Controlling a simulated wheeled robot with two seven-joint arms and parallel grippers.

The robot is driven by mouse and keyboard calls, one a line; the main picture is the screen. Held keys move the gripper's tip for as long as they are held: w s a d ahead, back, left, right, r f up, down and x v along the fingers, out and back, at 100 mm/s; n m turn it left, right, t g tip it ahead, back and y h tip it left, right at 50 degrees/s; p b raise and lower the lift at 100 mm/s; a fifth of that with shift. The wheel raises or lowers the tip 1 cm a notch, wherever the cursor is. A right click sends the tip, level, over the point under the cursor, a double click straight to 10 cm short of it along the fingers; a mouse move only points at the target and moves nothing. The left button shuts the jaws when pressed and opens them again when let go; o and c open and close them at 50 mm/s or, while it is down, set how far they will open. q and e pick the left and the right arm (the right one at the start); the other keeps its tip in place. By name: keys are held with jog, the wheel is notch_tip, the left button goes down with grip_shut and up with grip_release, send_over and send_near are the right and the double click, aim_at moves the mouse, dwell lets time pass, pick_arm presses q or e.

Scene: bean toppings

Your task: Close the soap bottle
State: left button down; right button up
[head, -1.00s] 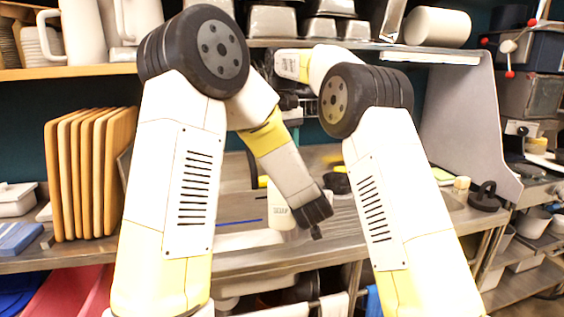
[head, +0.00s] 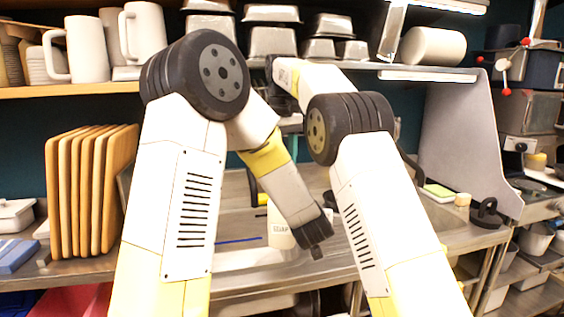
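The soap bottle (head: 280,234) is a pale bottle with a printed label on the steel counter, in the middle of the head view. It looks upright. My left forearm covers its upper right part, so its top and any cap are hidden. My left gripper (head: 317,252) points down just right of the bottle. Its fingers are small and dark, and I cannot tell their opening or whether they touch the bottle.
Wooden boards (head: 88,190) stand upright at the left of the counter. A shelf above holds mugs (head: 88,48) and metal pans (head: 272,42). A grey panel (head: 450,140) closes the right side. A black round object (head: 486,213) and a small sponge (head: 438,193) lie at the right.

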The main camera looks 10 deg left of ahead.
jog(key=shift+f, duration=3.95)
jog(key=shift+c, duration=0.2)
grip_shut()
jog(key=shift+o, duration=1)
grip_release()
